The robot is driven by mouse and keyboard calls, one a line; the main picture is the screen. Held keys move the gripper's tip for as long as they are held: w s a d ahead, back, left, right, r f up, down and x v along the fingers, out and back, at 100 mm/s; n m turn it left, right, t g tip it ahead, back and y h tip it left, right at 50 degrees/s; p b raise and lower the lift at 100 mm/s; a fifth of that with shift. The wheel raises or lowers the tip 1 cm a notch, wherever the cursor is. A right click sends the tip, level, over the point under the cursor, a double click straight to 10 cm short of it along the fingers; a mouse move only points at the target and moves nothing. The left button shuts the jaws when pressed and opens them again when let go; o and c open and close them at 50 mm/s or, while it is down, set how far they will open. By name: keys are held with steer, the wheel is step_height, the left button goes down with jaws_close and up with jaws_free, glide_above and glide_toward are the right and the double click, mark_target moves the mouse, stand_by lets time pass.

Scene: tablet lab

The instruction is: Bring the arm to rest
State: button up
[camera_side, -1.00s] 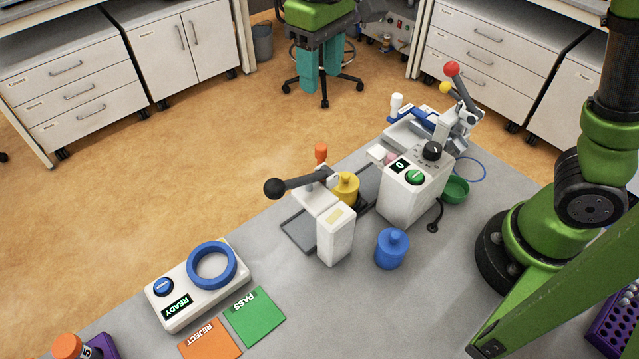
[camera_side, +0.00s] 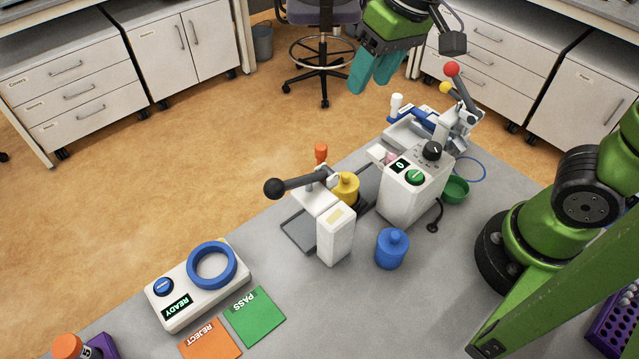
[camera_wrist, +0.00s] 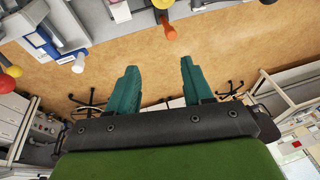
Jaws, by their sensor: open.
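My gripper (camera_side: 376,72) has teal fingers and hangs in the air at the top of the side view, beyond the far edge of the bench and above the floor. In the wrist view its two fingers (camera_wrist: 160,88) stand apart with nothing between them. It touches nothing. My green arm shows at the right of the side view.
PASS (camera_side: 255,316) and REJECT (camera_side: 210,340) pads lie in front.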

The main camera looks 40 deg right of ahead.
steer(key=s+d+m+t, duration=0.3)
steer(key=s+d+t, duration=0.1)
steer(key=s+d, duration=0.3)
steer(key=shift+s+r+m, duration=0.15)
steer(key=shift+s+m, duration=0.25)
steer(key=shift+s, duration=0.15)
stand_by(0.8)
